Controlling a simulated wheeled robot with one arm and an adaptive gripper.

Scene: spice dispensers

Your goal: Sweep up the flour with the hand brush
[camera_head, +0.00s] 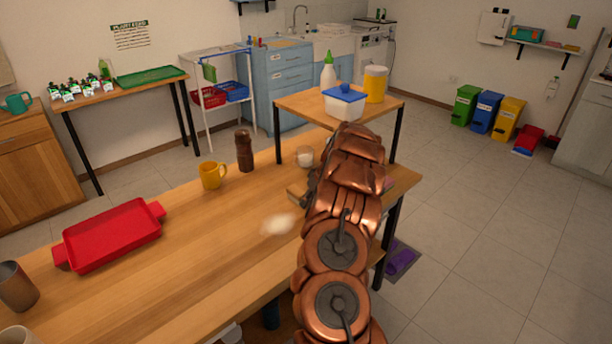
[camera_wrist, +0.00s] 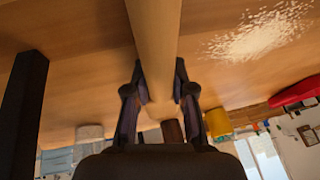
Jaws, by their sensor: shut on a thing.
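The flour (camera_head: 278,223) is a small pale patch on the wooden table, left of my arm in the head view. The wrist view shows it as scattered white grains (camera_wrist: 258,33) at the upper right. My gripper (camera_wrist: 158,78) is shut around a light wooden handle (camera_wrist: 154,35), apparently the hand brush's. The handle runs out of the top of the wrist view, and no bristles show. The flour lies apart from the handle, to its right in that view. In the head view my arm hides the gripper.
A red tray (camera_head: 112,236), a yellow mug (camera_head: 211,175), a brown mill (camera_head: 244,150) and a white jar (camera_head: 305,157) stand on the table (camera_head: 190,250). A raised shelf (camera_head: 300,104) bears a blue-lidded box (camera_head: 344,102). The tabletop between flour and tray is clear.

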